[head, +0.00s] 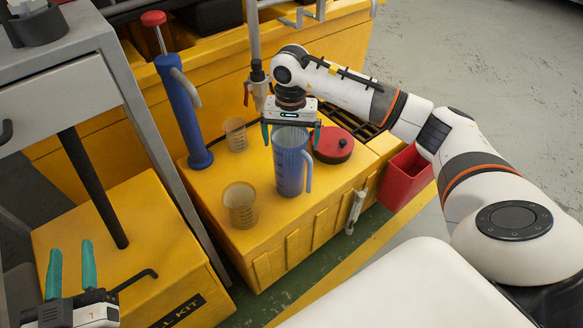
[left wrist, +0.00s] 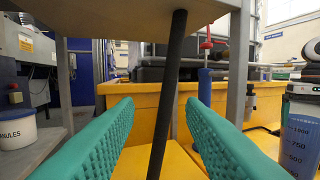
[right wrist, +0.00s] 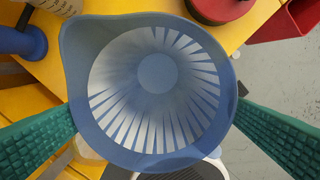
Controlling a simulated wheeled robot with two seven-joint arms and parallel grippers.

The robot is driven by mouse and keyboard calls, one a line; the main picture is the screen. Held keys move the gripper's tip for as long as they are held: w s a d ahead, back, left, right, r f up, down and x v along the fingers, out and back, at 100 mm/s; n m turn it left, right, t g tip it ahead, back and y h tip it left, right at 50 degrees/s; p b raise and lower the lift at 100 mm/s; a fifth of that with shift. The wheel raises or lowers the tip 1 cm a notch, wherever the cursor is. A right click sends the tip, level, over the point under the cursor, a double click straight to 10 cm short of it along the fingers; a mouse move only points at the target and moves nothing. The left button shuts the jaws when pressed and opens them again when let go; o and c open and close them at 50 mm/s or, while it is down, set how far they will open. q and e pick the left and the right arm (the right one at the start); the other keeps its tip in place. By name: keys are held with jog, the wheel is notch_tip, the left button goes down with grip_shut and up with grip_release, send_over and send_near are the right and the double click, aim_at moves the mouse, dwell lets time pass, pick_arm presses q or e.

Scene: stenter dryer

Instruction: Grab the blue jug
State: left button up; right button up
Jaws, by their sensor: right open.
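The blue jug (head: 290,165), a tall translucent measuring jug with a handle on its right, stands upright on the yellow bench. Its graduated side shows at the right edge of the left wrist view (left wrist: 301,130). My right gripper (head: 291,134) points down over it, open, one finger on each side of the rim. The right wrist view looks down into the open jug (right wrist: 158,72), which looks empty; whether the fingers touch it is unclear. My left gripper (head: 71,258) is open and empty at the lower left, away from the jug.
Two clear beakers (head: 239,203) (head: 235,134) stand left of the jug. A blue cylinder with a red knob (head: 181,110) stands behind them. A round red lid (head: 333,144) lies close right of the jug. A red bin (head: 405,177) hangs at the right. A grey frame (head: 165,150) stands left.

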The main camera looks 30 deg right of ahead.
aim_at(294, 168)
jog(key=f, duration=0.1)
jog(key=f+b, duration=0.1)
jog(key=f, duration=0.1)
jog(key=f+b, duration=0.1)
jog(key=f, duration=0.1)
jog(key=shift+w, duration=0.35)
jog(key=shift+f, duration=0.3)
jog(key=c, duration=1.5)
pick_arm(q)
notch_tip(294, 168, up, 7)
jog(key=s+t+h, duration=0.1)
jog(key=s+t, duration=0.1)
jog(key=t, duration=0.3)
jog(key=shift+s+d+h, duration=0.25)
jog(key=shift+h, duration=0.15)
pick_arm(e)
jog(key=shift+o, duration=0.2)
jog(key=shift+r, duration=0.2)
